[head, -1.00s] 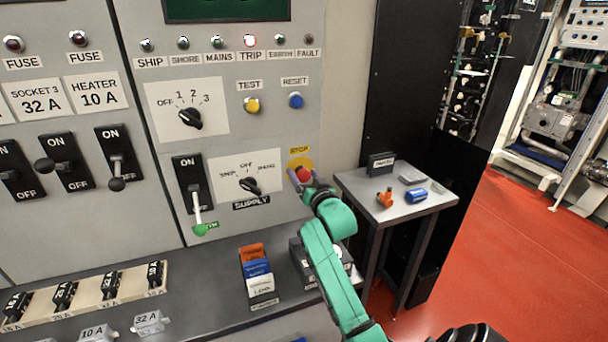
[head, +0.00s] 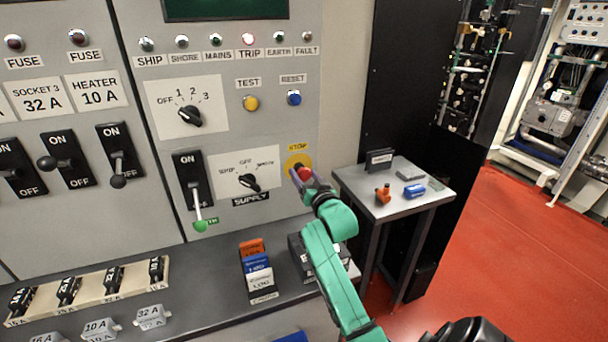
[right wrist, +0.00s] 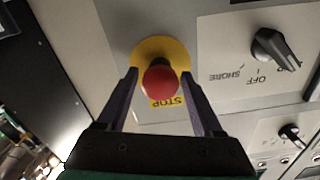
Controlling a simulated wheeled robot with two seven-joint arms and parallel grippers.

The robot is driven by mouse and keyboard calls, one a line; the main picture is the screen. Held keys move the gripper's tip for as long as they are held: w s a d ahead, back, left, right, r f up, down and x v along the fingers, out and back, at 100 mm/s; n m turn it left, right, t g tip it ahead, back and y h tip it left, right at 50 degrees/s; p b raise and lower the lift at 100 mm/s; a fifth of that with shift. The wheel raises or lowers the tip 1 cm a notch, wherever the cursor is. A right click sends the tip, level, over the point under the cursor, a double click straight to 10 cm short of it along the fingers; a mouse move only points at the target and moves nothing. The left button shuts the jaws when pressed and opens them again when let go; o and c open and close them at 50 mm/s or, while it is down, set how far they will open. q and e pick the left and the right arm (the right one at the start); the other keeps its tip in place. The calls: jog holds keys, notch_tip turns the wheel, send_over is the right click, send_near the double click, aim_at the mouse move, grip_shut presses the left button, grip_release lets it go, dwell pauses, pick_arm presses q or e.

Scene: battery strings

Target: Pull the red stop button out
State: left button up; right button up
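The red stop button (head: 305,173) sits on a yellow plate (head: 297,161) on the grey panel, right of the supply switch (head: 250,182). In the right wrist view the red button (right wrist: 160,80) shows in front of its yellow plate (right wrist: 150,55), with the word STOP printed on it. My right gripper (head: 304,182) is at the button. In the right wrist view its two fingers (right wrist: 160,92) stand apart, one on each side of the red cap, with a visible gap; contact is not visible. My left gripper is in neither view.
A small grey table (head: 395,205) with an orange item (head: 383,194) and a blue item (head: 414,190) stands right of my right arm. Below the panel, a ledge carries a holder with coloured cards (head: 257,268). A green-tipped lever (head: 200,225) sticks out left of the button.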

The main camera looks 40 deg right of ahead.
jog(key=shift+s, duration=0.1)
jog(key=shift+s+a, duration=0.1)
jog(key=shift+s, duration=0.15)
jog(key=b+v, duration=0.3)
jog(key=v, duration=1.1)
